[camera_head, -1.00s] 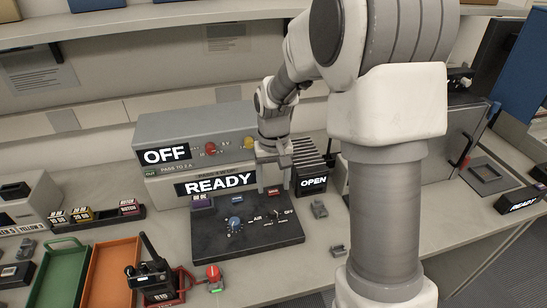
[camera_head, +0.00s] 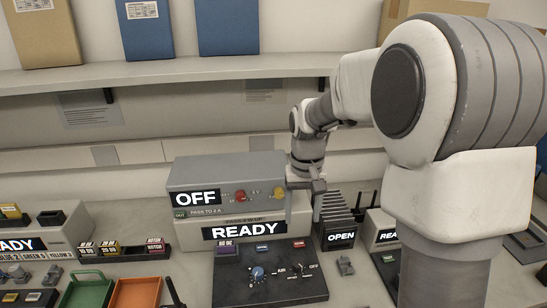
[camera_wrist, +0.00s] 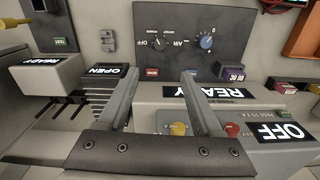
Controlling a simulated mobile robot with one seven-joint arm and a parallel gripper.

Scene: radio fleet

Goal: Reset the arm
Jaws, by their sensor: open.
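My gripper (camera_head: 305,215) is open, with nothing between its fingers. In the head view it hangs in front of the right end of the grey stacked unit, between the READY sign (camera_head: 244,230) and the OPEN sign (camera_head: 341,236). In the wrist view the two fingers (camera_wrist: 160,74) stand apart and reach over the unit's front edge towards the dark control panel (camera_wrist: 179,35). My arm comes in from the right, bent at the elbow. The panel (camera_head: 266,283), with its blue knob, lies below the gripper in the head view.
The upper unit carries an OFF sign (camera_head: 196,198), a red knob and a yellow knob. A slotted rack (camera_head: 335,209) stands close right of the gripper. Green (camera_head: 87,293) and orange (camera_head: 136,293) trays lie at lower left. A shelf (camera_head: 180,72) with binders runs above.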

